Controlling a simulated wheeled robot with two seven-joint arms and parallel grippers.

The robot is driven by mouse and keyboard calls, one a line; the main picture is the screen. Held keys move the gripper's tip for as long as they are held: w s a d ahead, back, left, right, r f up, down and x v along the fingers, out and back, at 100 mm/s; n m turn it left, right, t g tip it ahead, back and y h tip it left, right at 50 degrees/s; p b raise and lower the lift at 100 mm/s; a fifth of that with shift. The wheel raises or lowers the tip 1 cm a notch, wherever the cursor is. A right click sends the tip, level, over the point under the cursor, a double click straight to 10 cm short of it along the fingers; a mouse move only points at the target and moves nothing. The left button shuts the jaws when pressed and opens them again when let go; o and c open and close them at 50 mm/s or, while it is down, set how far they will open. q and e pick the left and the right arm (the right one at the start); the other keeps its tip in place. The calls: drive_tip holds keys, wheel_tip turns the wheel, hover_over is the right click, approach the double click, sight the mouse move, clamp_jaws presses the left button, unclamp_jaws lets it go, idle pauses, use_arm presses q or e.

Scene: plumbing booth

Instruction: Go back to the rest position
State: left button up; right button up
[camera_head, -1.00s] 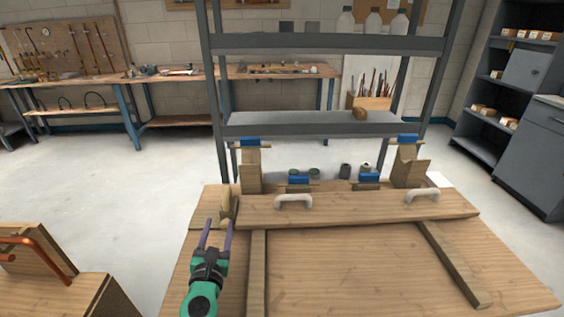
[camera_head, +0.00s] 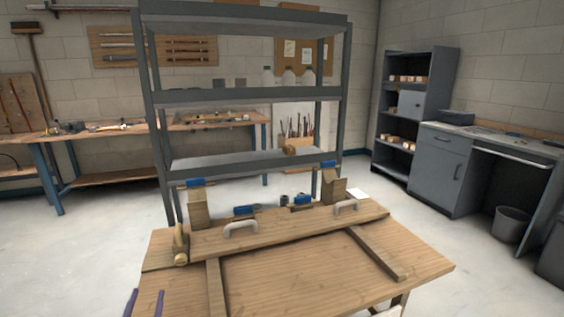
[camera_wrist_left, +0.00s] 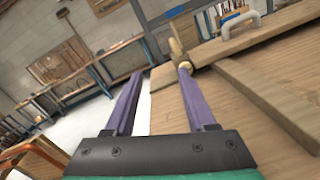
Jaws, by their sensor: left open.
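My left gripper (camera_head: 144,303) shows only by its two purple fingertips at the bottom left of the head view, over the left front of the wooden bench top (camera_head: 300,275). In the left wrist view, its purple fingers (camera_wrist_left: 158,80) are spread apart with nothing between them. A small wooden-and-brass piece (camera_head: 181,244) stands beyond them at the bench's left end; from the wrist it appears near the right fingertip (camera_wrist_left: 178,50). I cannot tell the exact gap. My right gripper is not in view.
A board with white handles (camera_head: 241,228) lies across the bench, with wooden blocks and blue clamps (camera_head: 245,210) behind it. A grey shelf rack (camera_head: 250,96) stands behind the bench. Grey cabinets (camera_head: 440,168) and a bin (camera_head: 511,225) are at right. Floor is open on both sides.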

use_arm(q)
wheel_tip(320, 180, up, 4)
drive_tip(key=w+m+t+h, duration=0.1)
drive_tip(key=w+m+h, duration=0.15)
drive_tip(key=m, duration=0.45)
drive_tip(key=s+a+f+n+g+y, duration=0.2)
drive_tip(key=s+a+f+n+g, duration=0.15)
drive_tip(key=a+f+n, duration=0.7)
drive_tip(key=s+a+f+n+g+y, duration=0.4)
drive_tip(key=a+f+n, duration=0.55)
drive_tip(key=a, duration=0.65)
drive_tip(key=s+a+f+n+g, duration=0.5)
drive_tip(key=s+a+n, duration=0.45)
drive_tip(key=s, duration=0.25)
drive_tip(key=s+a+f+n+g, duration=0.45)
drive_tip(key=s+a+n, duration=0.5)
drive_tip(key=s, duration=0.35)
drive_tip(key=s+d+f+n+h, duration=0.1)
drive_tip(key=s+d+f+h, duration=0.2)
drive_tip(key=d+f, duration=1)
drive_tip(key=s+d+f+h, duration=0.25)
drive_tip(key=d+f, duration=0.65)
drive_tip(key=d, duration=0.8)
drive_tip(key=s+d+n+h+p, duration=0.1)
drive_tip(key=d+p, duration=0.3)
drive_tip(key=d, duration=1.5)
drive_tip(key=shift+s+d+f+g+h, duration=0.35)
drive_tip(key=shift+s+f+g+h, duration=0.1)
drive_tip(key=shift+h, duration=0.45)
